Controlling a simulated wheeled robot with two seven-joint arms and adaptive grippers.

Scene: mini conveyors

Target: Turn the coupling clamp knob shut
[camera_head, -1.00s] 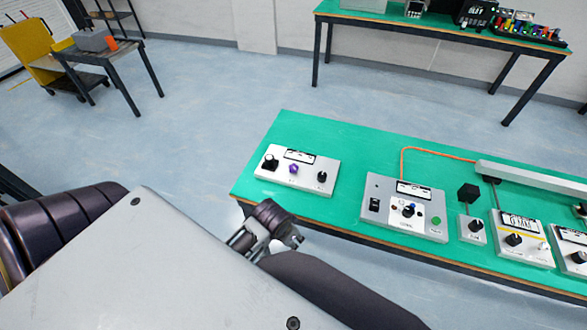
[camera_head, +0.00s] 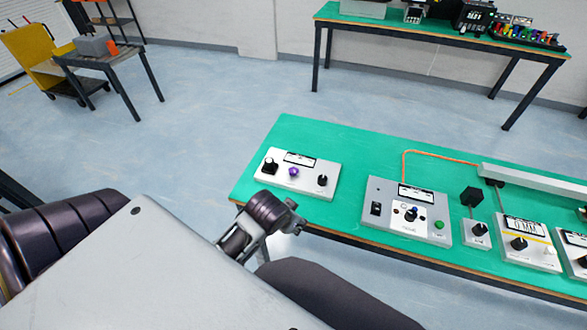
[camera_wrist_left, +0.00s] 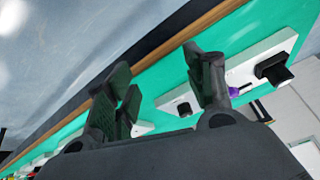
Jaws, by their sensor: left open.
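Several control boxes with knobs stand on the green table; their labels are too small to read, so I cannot tell which knob is the coupling clamp knob. The left white box (camera_head: 308,178) has a black knob (camera_head: 270,166), a purple knob (camera_head: 293,172) and another black knob (camera_head: 322,180). My left gripper (camera_head: 292,218) is at the table's front edge, in front of the white box, touching no knob. In the left wrist view its two fingers (camera_wrist_left: 165,88) are apart and empty, with the purple knob (camera_wrist_left: 234,92) partly behind one finger. My right gripper is not in view.
The green table (camera_head: 350,160) has bare surface behind and between the boxes. An orange cable (camera_head: 430,151) runs from the grey box to a pale rail (camera_head: 535,180). A small box with a black block (camera_head: 471,196) and further knob boxes stand at right. Open floor lies beyond.

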